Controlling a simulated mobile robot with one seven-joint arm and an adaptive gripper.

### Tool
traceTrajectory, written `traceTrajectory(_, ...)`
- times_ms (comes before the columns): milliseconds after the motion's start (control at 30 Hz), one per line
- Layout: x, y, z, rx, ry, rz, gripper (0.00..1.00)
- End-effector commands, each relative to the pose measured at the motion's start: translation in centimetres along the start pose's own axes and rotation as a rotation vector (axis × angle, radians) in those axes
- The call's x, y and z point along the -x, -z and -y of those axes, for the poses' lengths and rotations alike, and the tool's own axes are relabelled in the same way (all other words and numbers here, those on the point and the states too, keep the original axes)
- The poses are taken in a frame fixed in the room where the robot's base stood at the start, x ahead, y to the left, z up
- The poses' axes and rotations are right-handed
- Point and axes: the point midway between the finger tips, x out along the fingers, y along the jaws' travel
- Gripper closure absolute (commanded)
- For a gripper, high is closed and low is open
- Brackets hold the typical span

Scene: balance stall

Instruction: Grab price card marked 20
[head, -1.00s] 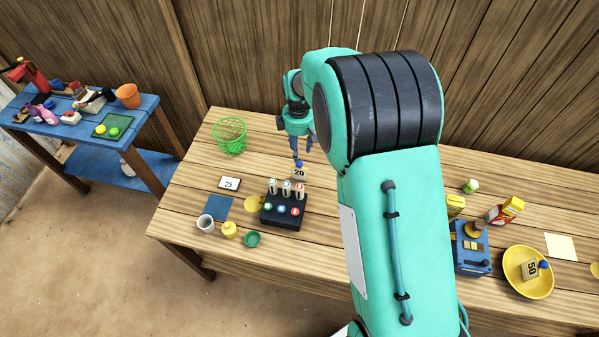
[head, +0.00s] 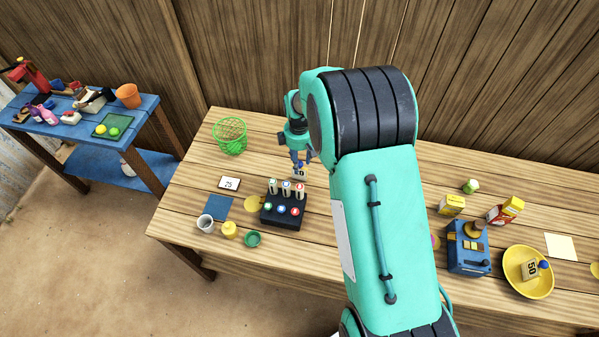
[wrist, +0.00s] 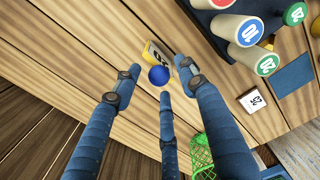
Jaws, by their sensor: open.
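The price card marked 20 (head: 299,174) stands on the wooden table behind the black rack, with a blue knob on top. My gripper (head: 301,159) is just above it and covers part of it in the head view. In the wrist view the card (wrist: 154,51) is seen from above, its number only partly readable. Its blue knob (wrist: 159,76) shows between the spread blue fingers of my gripper (wrist: 160,82). The fingers are open and hold nothing; I cannot tell whether any touches the knob.
The black rack (head: 283,222) with numbered pegs stands close in front of the card. A card marked 25 (head: 229,183) lies to the left, with a green basket (head: 230,136) behind it. A card marked 50 (head: 531,270) sits in a yellow bowl (head: 520,289) at the right.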

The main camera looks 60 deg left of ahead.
Motion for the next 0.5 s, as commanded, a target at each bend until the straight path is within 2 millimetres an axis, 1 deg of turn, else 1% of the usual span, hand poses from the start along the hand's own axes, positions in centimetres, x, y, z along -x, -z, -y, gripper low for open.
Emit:
traceTrajectory(167,-0.9,-0.1,0.0,0.0,0.001,0.001,0.58)
traceTrajectory(500,-4.2,-0.1,0.1,0.0,0.001,0.001,0.58)
